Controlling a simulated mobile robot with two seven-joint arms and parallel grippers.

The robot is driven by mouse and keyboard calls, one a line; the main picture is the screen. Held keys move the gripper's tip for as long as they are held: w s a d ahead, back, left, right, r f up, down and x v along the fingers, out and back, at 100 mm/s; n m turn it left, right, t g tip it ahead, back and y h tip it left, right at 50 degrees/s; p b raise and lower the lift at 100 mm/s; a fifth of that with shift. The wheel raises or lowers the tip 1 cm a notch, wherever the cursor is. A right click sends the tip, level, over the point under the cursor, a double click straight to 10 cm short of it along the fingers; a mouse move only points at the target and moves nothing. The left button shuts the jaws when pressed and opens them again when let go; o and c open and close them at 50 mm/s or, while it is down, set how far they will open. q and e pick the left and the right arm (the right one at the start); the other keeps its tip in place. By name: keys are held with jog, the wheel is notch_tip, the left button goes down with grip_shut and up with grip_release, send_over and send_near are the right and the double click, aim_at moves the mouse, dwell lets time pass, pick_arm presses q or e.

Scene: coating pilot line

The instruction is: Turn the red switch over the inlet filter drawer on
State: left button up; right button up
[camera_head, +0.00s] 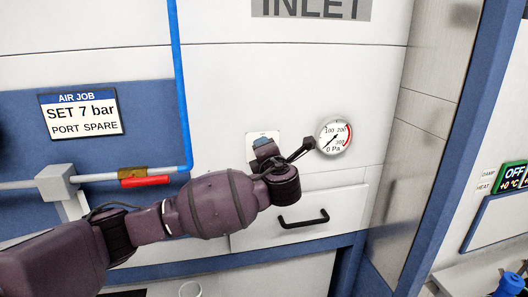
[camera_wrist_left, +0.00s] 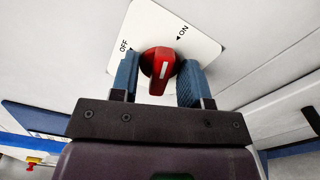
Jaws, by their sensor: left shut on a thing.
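The red switch (camera_wrist_left: 157,64) sits on a white plate (camera_wrist_left: 188,50) marked OFF at the left and ON at the upper right in the left wrist view. The inlet filter drawer (camera_head: 345,203) is shut below, with a black handle (camera_head: 303,218). My right gripper is out of view.
A round pressure gauge (camera_head: 334,137) is just right of the gripper. A blue pipe (camera_head: 180,80) and a red valve lever (camera_head: 145,181) are at the left. A panel wall (camera_head: 425,130) stands out at the right.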

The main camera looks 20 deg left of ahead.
pick_arm(q)
jog(key=shift+r+m, duration=0.1)
jog(key=shift+m, duration=1.5)
jog(key=o, duration=1.1)
jog(key=shift+d, duration=0.1)
jog(key=shift+o, duration=0.2)
jog(key=v, duration=0.6)
jog(key=shift+s+f, duration=0.15)
jog(key=shift+f, duration=0.05)
